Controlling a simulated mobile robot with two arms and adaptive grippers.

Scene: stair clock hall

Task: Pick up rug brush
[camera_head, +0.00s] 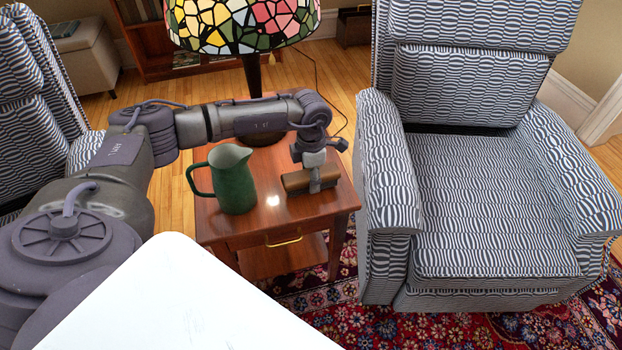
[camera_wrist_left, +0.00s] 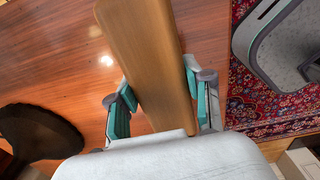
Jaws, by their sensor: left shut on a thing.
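The rug brush is a brown wooden block (camera_head: 296,182) at the right side of the small side table (camera_head: 230,226). My left gripper (camera_head: 314,181) reaches down from above and is shut on it. In the left wrist view the wooden back of the brush (camera_wrist_left: 142,60) runs between the two teal-padded fingers (camera_wrist_left: 160,108). The brush is on or just above the tabletop; I cannot tell which. Its underside is hidden. My right gripper is not in view.
A green pitcher (camera_head: 233,181) stands on the table left of the brush. A stained-glass lamp (camera_head: 241,22) stands behind it. A striped armchair (camera_head: 490,200) is close on the right, and another striped chair (camera_head: 30,80) is at left. A patterned rug (camera_head: 380,326) lies in front.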

